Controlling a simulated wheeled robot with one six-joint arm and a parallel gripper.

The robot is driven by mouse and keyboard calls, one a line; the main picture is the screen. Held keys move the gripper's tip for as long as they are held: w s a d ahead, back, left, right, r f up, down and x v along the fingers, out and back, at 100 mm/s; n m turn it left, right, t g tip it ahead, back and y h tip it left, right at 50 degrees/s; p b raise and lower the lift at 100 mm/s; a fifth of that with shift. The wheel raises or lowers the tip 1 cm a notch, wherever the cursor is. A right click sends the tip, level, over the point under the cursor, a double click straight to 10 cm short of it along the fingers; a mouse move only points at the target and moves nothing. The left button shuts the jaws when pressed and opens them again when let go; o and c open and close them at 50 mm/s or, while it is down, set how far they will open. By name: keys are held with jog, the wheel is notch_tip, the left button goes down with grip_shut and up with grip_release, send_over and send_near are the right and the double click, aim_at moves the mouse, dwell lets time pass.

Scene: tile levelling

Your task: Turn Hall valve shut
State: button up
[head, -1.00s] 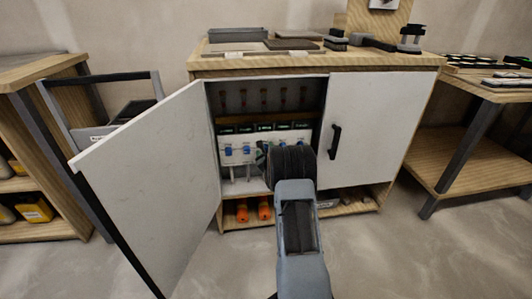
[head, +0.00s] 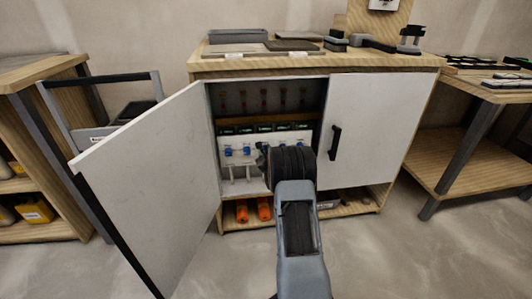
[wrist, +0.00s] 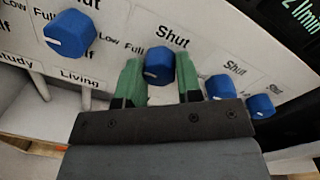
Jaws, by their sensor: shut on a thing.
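My gripper (wrist: 159,78) has its green fingers on either side of a blue valve knob (wrist: 158,64) in the wrist view and is shut on it. "Shut" is printed above this knob, and "Full" and "Low" to its left. Its name label is hidden behind my gripper, so I cannot read whether it says Hall. A faint light mark shows at the knob's lower left. In the head view, the white valve panel (head: 237,163) is inside the open cabinet, and my wrist hides its right part.
The knob above "Living" (wrist: 70,34) is left of my gripper, with two more blue knobs (wrist: 220,87) (wrist: 261,106) close at right. The cabinet's left door (head: 150,175) stands open; the right door (head: 370,125) is closed. Orange objects (head: 242,211) lie on the lower shelf.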

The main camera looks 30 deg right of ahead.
jog(key=n, duration=1.3)
jog(key=n+g+h, duration=0.1)
jog(key=n, duration=1.2)
jog(key=shift+w+a, duration=0.1)
jog(key=n, duration=0.3)
jog(key=shift+n, duration=0.4)
jog(key=n, duration=0.3)
jog(key=shift+n, duration=0.4)
jog(key=n, duration=0.6)
jog(key=shift+h, duration=0.3)
jog(key=n, duration=0.6)
jog(key=shift+n+t, duration=0.4)
jog(key=n, duration=0.6)
jog(key=shift+n, duration=0.4)
